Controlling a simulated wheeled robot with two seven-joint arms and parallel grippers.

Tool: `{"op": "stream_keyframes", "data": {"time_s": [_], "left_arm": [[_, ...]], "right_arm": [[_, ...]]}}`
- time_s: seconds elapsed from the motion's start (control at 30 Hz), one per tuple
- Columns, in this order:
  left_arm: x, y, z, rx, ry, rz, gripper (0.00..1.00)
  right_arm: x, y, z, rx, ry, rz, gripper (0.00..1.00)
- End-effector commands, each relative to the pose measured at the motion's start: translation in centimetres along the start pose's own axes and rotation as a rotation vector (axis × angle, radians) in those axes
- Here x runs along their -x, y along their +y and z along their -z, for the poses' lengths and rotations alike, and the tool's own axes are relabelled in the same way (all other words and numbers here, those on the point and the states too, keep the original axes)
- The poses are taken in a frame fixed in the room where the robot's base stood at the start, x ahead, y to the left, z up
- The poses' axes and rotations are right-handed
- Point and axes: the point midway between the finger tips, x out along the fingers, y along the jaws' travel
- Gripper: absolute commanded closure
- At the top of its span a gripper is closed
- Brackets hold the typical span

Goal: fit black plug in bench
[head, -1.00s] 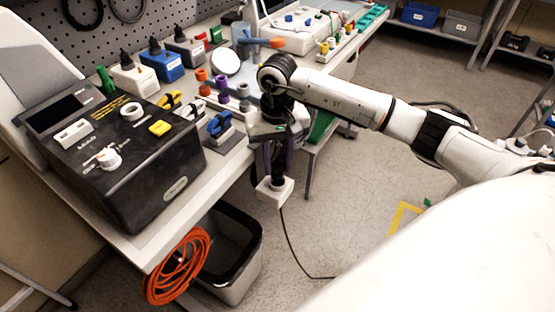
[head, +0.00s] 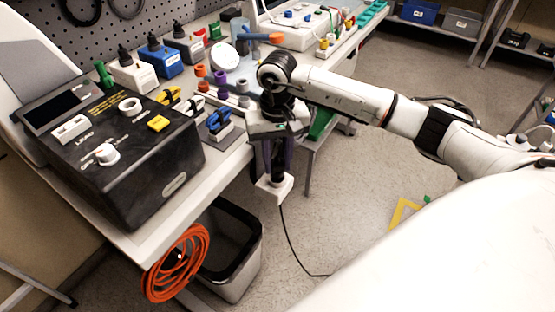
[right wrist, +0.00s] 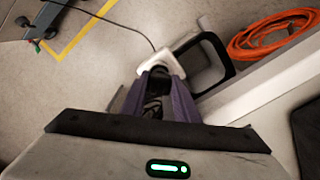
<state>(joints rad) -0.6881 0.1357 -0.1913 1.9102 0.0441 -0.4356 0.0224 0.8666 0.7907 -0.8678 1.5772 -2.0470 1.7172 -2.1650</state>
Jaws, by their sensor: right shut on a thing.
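My right gripper (head: 275,172) hangs in the air just off the front edge of the bench (head: 217,182), its purple fingers pointing down. It is shut on the black plug (head: 279,167), whose dark body shows between the fingers. A white block (head: 274,188) is at the plug's lower end, and a thin black cord runs from it down to the floor. In the right wrist view the purple fingers (right wrist: 163,84) flank the dark plug, with the white block (right wrist: 161,62) beyond their tips. My left gripper is out of view.
A black device (head: 150,170) with knobs and clips stands on the bench's near end. Several small units with black tops stand behind it. Orange and purple pegs (head: 221,77) are near the gripper. A bin (head: 232,262) and an orange cable coil (head: 177,264) are below.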

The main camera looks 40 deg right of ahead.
Motion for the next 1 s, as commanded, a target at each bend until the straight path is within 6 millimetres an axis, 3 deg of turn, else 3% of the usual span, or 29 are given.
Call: {"op": "stream_keyframes", "data": {"time_s": [1.0], "left_arm": [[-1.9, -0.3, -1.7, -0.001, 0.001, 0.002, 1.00]], "right_arm": [[-2.7, 0.0, 0.0, -0.001, 0.001, 0.001, 1.00]]}}
